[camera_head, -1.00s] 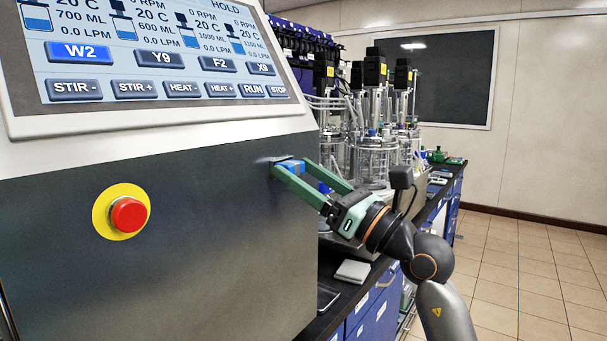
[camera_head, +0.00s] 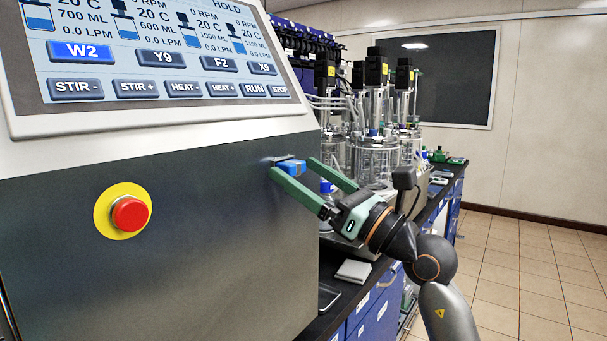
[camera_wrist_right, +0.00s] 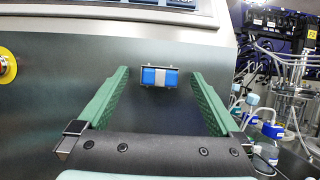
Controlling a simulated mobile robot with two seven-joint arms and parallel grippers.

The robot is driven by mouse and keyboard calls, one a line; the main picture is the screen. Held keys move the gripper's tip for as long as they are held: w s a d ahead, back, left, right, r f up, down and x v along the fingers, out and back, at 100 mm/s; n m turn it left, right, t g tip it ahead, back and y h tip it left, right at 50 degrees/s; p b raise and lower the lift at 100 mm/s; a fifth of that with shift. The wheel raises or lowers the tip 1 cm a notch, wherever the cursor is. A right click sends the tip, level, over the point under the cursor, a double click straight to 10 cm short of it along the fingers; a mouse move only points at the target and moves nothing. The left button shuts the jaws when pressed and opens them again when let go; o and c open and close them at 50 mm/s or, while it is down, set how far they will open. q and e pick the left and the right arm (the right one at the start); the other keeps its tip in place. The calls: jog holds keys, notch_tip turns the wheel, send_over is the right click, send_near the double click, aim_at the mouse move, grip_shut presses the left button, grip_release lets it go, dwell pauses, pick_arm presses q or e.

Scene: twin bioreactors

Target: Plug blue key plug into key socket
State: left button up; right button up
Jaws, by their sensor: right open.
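The blue key plug (camera_head: 293,167) sits at the key socket (camera_head: 279,159) on the right part of the dark cabinet front. In the right wrist view the blue key plug (camera_wrist_right: 151,77) shows a pale band across its middle, and the socket's dark frame (camera_wrist_right: 158,68) shows around its top and sides. How deep the plug sits cannot be told. My right gripper (camera_head: 296,168) is open, its green fingers on either side of the plug and apart from it. In the right wrist view the open gripper (camera_wrist_right: 160,78) has clear gaps to the plug. My left gripper is not in view.
A red emergency button (camera_head: 130,214) on a yellow disc is on the cabinet front at left, under the touch screen (camera_head: 160,50). Glass bioreactor vessels (camera_head: 375,155) stand on the bench behind my right gripper. A small white item (camera_head: 353,271) lies on the bench below.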

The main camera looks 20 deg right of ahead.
jog(key=b+v, duration=0.2)
jog(key=v, duration=1)
jog(key=s+a+f+n+g+h, duration=0.15)
jog(key=f+n+h, duration=0.45)
jog(key=f+n, duration=1.4)
jog(key=s+f+n+g+h, duration=0.15)
jog(key=f+n+h, duration=0.45)
jog(key=f+n, duration=1.35)
jog(key=s+a+f+m+g+y, duration=0.1)
jog(key=s+a+f+m+g, duration=0.25)
jog(key=s+f, duration=0.45)
jog(key=s+a+f+m+g, duration=0.25)
jog(key=s+f+m, duration=0.25)
jog(key=f, duration=0.5)
pick_arm(q)
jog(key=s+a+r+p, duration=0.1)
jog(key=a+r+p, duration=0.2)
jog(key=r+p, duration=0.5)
jog(key=p, duration=0.5)
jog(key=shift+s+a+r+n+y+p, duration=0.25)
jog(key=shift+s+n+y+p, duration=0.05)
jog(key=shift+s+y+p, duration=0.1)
pick_arm(e)
notch_tip(320, 180, up, 11)
jog(key=s+d, duration=0.2)
jog(key=shift+d+f+m+t+h, duration=0.2)
jog(key=shift+d+m+t+h, duration=0.05)
jog(key=shift+m+t+h, duration=0.05)
